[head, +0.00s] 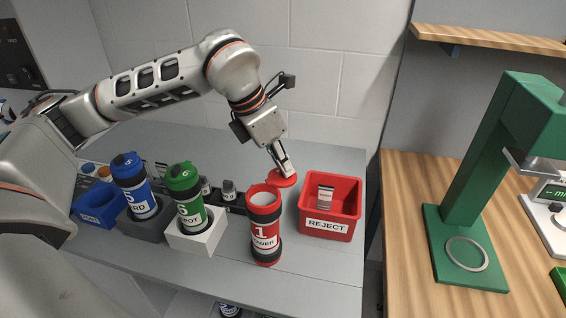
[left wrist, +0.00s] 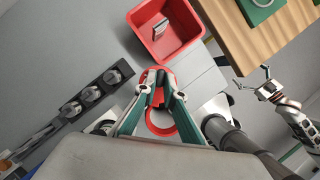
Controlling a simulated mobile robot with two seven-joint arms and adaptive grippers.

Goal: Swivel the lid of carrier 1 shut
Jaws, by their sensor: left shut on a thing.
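Carrier 1 (head: 265,228) is a red and black tube with a "1" label, standing upright on the grey bench with its top open. Its round red lid (head: 280,180) is swung out to the side behind the mouth, towards the reject bin. My left gripper (head: 287,171) is shut on the lid from above. In the left wrist view the fingertips (left wrist: 160,77) meet over the red lid, and the red rim of the carrier (left wrist: 161,124) shows between the fingers. My right gripper (left wrist: 238,85) shows at the right of the left wrist view, apart from the carrier, its fingers spread.
The red reject bin (head: 329,228) stands right of the carrier with a small item inside. Green carrier (head: 184,192) and blue carrier (head: 134,182) stand in holders to the left. A dark rack (head: 229,194) lies behind. A green press (head: 474,190) stands on the wooden table.

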